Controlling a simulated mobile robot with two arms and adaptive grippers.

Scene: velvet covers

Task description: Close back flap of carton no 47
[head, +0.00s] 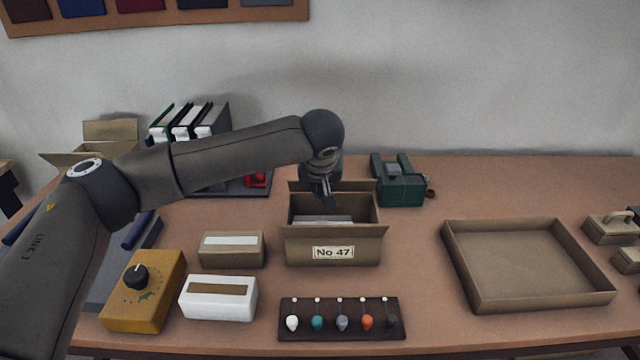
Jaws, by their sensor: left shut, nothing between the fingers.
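The carton no 47 (296,250) stands upright near the middle of the table, its label facing me. Its top is open and pale flat contents show inside. The front flap hangs outward over the label side. The back flap (358,186) stands up at the rear edge, partly hidden by my left gripper. My left gripper (328,200) is shut and empty, pointing down at the back of the carton opening, by the back flap. I cannot tell whether it touches the flap. My right gripper is not in view.
A green device (401,188) stands close behind the carton on the right. Two small boxes (231,262) lie at left, a rack of coloured drops (341,333) in front. An empty tray (525,262) is at right. Bare table lies between carton and tray.

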